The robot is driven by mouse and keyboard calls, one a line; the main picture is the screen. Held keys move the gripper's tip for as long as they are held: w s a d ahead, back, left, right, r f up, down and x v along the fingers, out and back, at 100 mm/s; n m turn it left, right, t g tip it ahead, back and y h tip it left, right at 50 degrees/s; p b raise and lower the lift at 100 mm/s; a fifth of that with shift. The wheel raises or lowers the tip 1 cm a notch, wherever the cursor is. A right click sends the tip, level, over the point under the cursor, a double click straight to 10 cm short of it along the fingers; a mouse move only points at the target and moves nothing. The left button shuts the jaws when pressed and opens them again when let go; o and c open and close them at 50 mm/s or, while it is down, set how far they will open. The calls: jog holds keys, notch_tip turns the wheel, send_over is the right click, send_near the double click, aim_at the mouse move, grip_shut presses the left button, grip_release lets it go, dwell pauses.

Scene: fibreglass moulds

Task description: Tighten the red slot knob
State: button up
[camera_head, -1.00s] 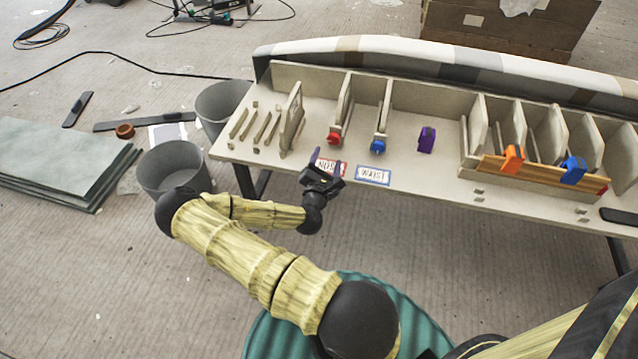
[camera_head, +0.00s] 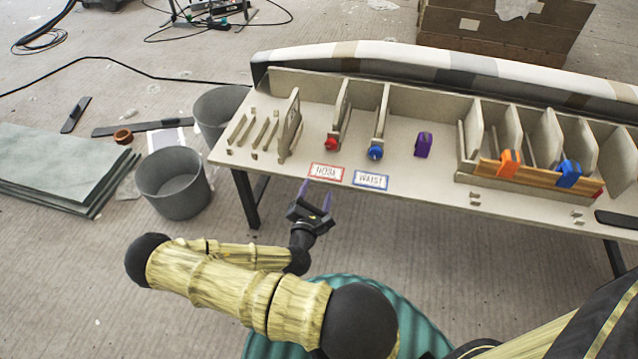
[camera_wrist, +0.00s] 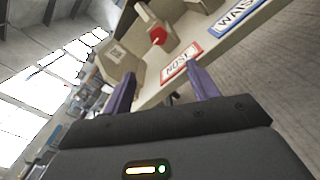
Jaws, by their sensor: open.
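The red knob (camera_head: 331,144) sits at the front end of an upright divider in the slot above the red-bordered NOSE label (camera_head: 326,172). It also shows in the wrist view (camera_wrist: 158,36), above the NOSE label (camera_wrist: 181,65). My gripper (camera_head: 317,191) is open and empty in front of the bench's front edge, apart from the knob. Its two purple fingers (camera_wrist: 160,85) point towards the bench in the wrist view. How tight the knob is cannot be told.
A blue knob (camera_head: 375,152) sits on the neighbouring divider above the WAIST label (camera_head: 370,180). A purple clamp (camera_head: 423,144) stands further right on the bench (camera_head: 420,178). Orange (camera_head: 510,162) and blue (camera_head: 568,173) clamps grip a wooden strip. Grey buckets (camera_head: 174,184) stand left.

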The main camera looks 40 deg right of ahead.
jog(key=s+a+f+m+g+y, duration=0.1)
jog(key=a+m+g+y, duration=0.75)
jog(key=a+m, duration=0.55)
jog(key=s+a+r+m+y, duration=0.2)
jog(key=s+r, duration=0.1)
jog(key=r, duration=0.6)
jog(key=s+a+r+m+y, duration=0.2)
jog(key=s+r+m+y, duration=0.1)
jog(key=r, duration=0.7)
jog(key=shift+s+a+r, duration=0.3)
jog(key=shift+a, duration=0.1)
